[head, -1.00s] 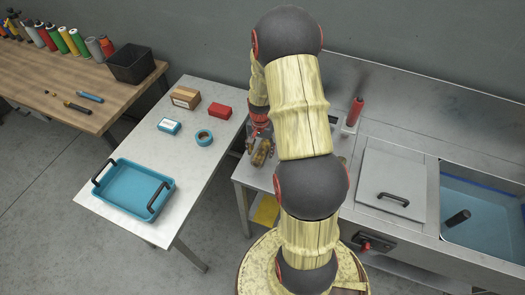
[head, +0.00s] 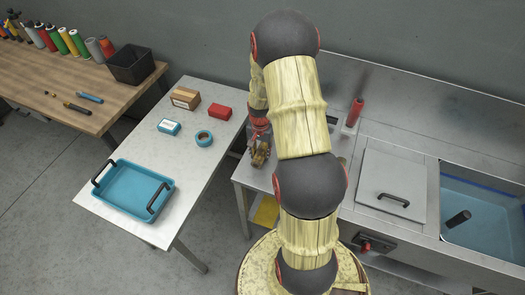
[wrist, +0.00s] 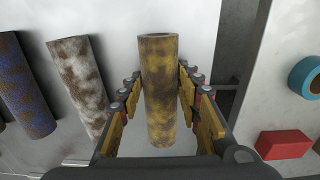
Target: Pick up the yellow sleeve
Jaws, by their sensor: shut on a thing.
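The yellow sleeve (wrist: 160,95) is a tube with brown stains. In the wrist view it stands lengthwise between the two fingers of my gripper (wrist: 160,78), with one open end at the top. The fingers press on it from both sides. In the head view my gripper (head: 260,150) is over the left end of the metal counter, left of my arm. The sleeve is small there and partly covered by the fingers. I cannot tell whether it is clear of the counter.
A white stained sleeve (wrist: 77,80) and a blue-brown sleeve (wrist: 23,85) lie left of my gripper in the wrist view. A white table (head: 110,215) holds a blue tray (head: 130,188), blue tape (head: 204,138) and a red block (head: 219,112). A sink (head: 485,210) is at right.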

